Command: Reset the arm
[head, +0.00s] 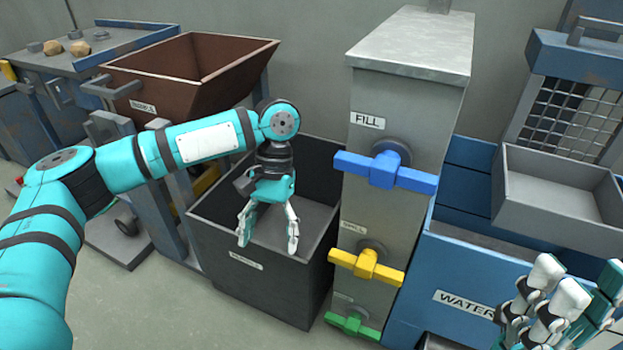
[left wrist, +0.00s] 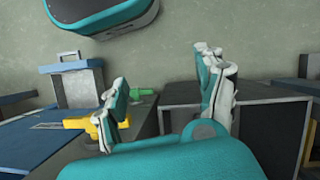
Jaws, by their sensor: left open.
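My left arm (head: 160,150) comes in from the left and bends down at the wrist. My left gripper (head: 267,240) points down with its two fingers spread and nothing between them. In the head view it appears in front of the dark grey bin (head: 225,235), left of the grey valve column (head: 352,150). In the left wrist view the gripper's fingers (left wrist: 162,75) also stand apart and empty. My right gripper (head: 545,300) is at the lower right edge, in front of the blue water tank (head: 425,275). It is partly cut off, and its opening is unclear.
The column carries a blue handle (head: 385,171), a yellow handle (head: 366,265) and a green handle (head: 352,324). A brown hopper (head: 195,65) stands behind my left forearm. A grey tray (head: 560,205) is at right. Bare floor (head: 150,310) shows at lower left.

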